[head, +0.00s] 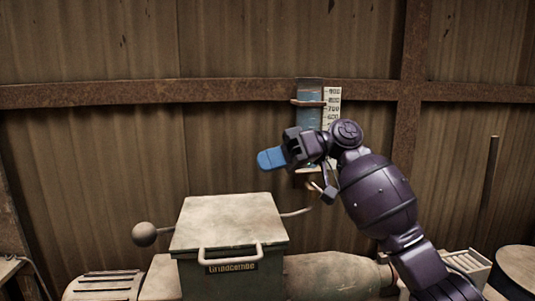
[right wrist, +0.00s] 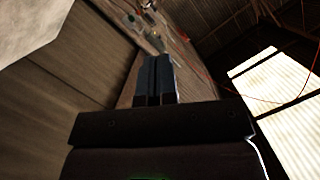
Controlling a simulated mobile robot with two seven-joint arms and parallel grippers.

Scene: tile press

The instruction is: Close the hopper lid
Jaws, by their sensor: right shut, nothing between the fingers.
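The hopper (head: 195,277) is a green box with a "Grindcombe" label on its front, at the bottom middle of the head view. A pale bar handle (head: 231,249) is at the lid's front edge. My right gripper (head: 266,159) has blue fingers, is shut and empty, and is above and to the right of the lid, apart from it. Its shut fingers also show in the right wrist view (right wrist: 156,78). My left gripper is not in view.
A ball-ended lever (head: 144,234) sticks out left of the hopper, and a thin rod (head: 297,212) to its right. A rounded pale body (head: 335,273) lies right of the hopper. A blue gauge with a number scale (head: 333,103) is on the wall behind my right arm.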

